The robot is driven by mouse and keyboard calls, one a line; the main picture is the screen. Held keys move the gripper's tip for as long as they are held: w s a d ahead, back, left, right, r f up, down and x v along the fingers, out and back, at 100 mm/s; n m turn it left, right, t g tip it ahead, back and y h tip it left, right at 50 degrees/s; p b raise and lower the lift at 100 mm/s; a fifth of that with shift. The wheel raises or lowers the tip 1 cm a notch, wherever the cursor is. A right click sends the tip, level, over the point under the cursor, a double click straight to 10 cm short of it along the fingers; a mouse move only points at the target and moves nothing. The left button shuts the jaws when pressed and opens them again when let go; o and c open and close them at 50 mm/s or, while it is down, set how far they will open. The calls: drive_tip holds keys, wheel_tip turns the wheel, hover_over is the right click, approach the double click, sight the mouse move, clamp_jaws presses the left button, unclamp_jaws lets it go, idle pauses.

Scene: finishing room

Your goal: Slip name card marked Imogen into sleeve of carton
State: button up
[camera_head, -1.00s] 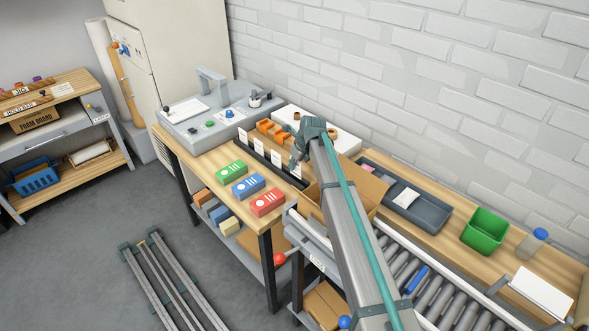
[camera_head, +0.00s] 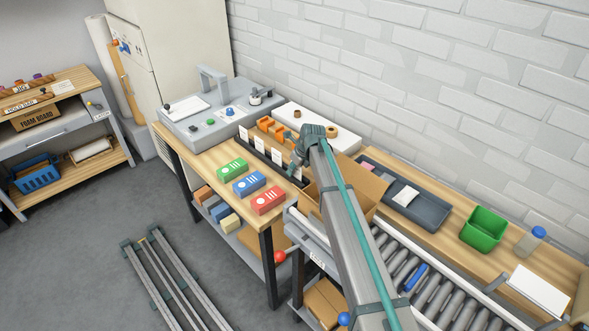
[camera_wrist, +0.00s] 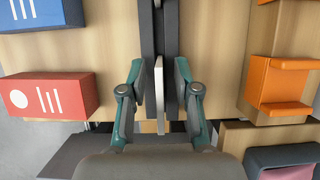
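Several white name cards stand in a dark slotted rack (camera_head: 262,156) on the wooden bench; their names are too small to read, so I cannot tell which is Imogen's. My gripper (camera_head: 292,170) is at the rack's near right end. In the wrist view my gripper (camera_wrist: 160,88) is open, with one finger on each side of a card (camera_wrist: 159,95) seen edge-on. Small gaps show between the card and both fingers. The open brown carton (camera_head: 367,190) stands to the right, partly behind my arm; its sleeve is not visible.
Green, blue and red boxes (camera_head: 268,201) lie in front of the rack. Orange holders (camera_head: 270,128) and a white board with rolls (camera_head: 318,118) are behind it. A grey tray (camera_head: 430,212) and a green bin (camera_head: 484,228) stand right of the carton, beside the roller conveyor.

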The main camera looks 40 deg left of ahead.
drive_tip(key=b+v, duration=0.3)
drive_tip(key=v, duration=0.9)
drive_tip(key=shift+r, duration=0.2)
drive_tip(key=shift+s, duration=0.1)
